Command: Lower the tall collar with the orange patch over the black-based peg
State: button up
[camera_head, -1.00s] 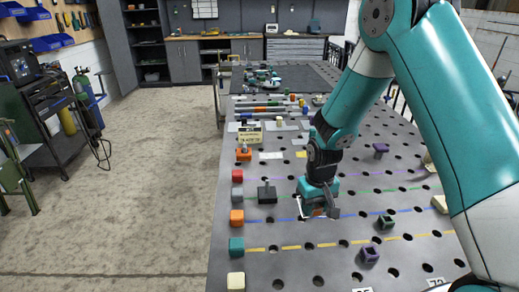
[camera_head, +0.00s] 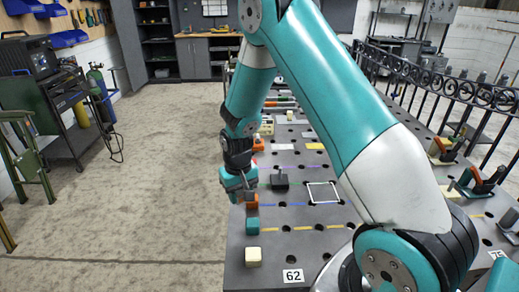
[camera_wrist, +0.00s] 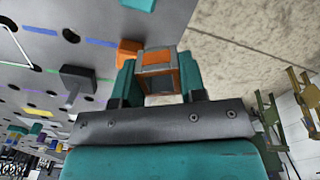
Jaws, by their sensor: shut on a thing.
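The collar (camera_wrist: 158,72), grey with orange patches and a square opening, sits between the two teal fingers of my gripper (camera_wrist: 160,82) in the wrist view. My gripper is shut on it. In the head view my gripper (camera_head: 240,190) is at the table's left edge; the collar cannot be made out clearly there. The black-based peg (camera_head: 280,181) stands on the table to the right of my gripper, apart from it. It also shows in the wrist view (camera_wrist: 77,80), left of the collar, with a grey post on a dark base.
An orange block (camera_head: 252,201), a teal block (camera_head: 252,226) and a cream block (camera_head: 253,256) line the table's left edge near my gripper. A white square outline (camera_head: 323,192) lies right of the peg. A black railing (camera_head: 450,95) runs along the right.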

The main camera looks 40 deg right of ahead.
jog(key=w+d+r+m+p, duration=0.1)
jog(key=d+m, duration=0.3)
jog(key=d, duration=0.2)
jog(key=w+d+r+m+p, duration=0.2)
jog(key=d+m, duration=0.3)
jog(key=d, duration=0.2)
jog(key=w+d+r+m+p, duration=0.2)
jog(key=d+m, duration=0.3)
jog(key=d, duration=0.2)
jog(key=shift+d+f, duration=0.15)
jog(key=shift+d, duration=0.1)
jog(key=shift+f+b, duration=1.55)
jog(key=shift+f, duration=0.8)
jog(key=shift+f+b, duration=1.2)
jog(key=shift+f, duration=0.45)
jog(key=o, duration=1.1)
notch_tip(320, 180, up, 18)
jog(key=b, duration=0.3)
jog(key=shift+f+b, duration=0.25)
jog(key=shift+b, duration=0.1)
